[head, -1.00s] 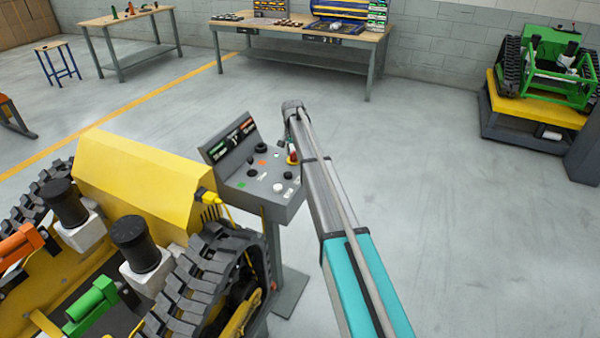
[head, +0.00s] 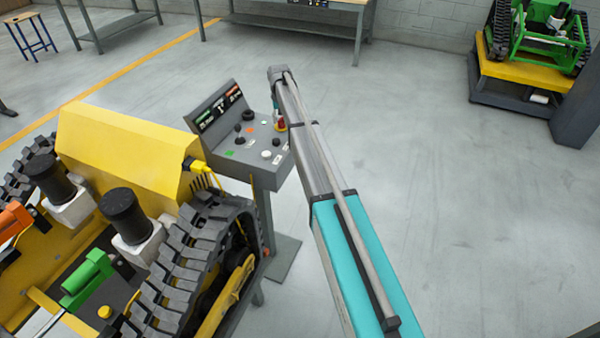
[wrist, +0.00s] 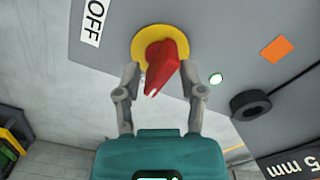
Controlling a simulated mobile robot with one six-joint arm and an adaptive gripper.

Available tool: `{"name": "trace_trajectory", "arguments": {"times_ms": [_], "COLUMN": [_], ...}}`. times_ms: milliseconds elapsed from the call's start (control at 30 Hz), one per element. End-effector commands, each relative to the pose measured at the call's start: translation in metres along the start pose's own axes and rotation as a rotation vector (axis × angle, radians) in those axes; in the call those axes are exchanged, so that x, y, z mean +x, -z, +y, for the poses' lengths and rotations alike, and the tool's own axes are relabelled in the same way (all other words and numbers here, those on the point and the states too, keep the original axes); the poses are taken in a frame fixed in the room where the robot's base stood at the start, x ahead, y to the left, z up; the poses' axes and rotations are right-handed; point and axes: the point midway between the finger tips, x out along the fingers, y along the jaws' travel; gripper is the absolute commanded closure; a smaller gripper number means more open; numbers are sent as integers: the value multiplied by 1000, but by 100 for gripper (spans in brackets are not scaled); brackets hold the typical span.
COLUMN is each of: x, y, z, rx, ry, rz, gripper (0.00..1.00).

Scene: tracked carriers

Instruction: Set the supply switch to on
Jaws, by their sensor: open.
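The supply switch is a red rotary handle (wrist: 165,68) on a yellow round base (wrist: 140,45), set in a grey panel. A white OFF label (wrist: 95,20) lies left of it in the wrist view. The handle's pale-marked end points down toward my gripper. My gripper (wrist: 164,72) is open, with one finger on each side of the handle and gaps showing between. In the head view the switch (head: 281,125) sits at the right edge of the grey console (head: 262,175), and my arm partly covers that side. My fingers are hard to make out there.
A green lamp (wrist: 216,79), an orange square (wrist: 277,49) and a black knob (wrist: 250,105) are beside the switch. A yellow tracked carrier (head: 125,150) stands left of the console, with a yellow plug (head: 193,164) near it.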

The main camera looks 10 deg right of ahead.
Motion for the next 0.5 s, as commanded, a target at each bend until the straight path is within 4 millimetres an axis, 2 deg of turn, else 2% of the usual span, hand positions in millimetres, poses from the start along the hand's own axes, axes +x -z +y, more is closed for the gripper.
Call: {"name": "trace_trajectory", "arguments": {"times_ms": [500], "x": [0], "y": [0], "z": [0], "rx": [-349], "ry": [0], "rz": [0], "gripper": [49]}}
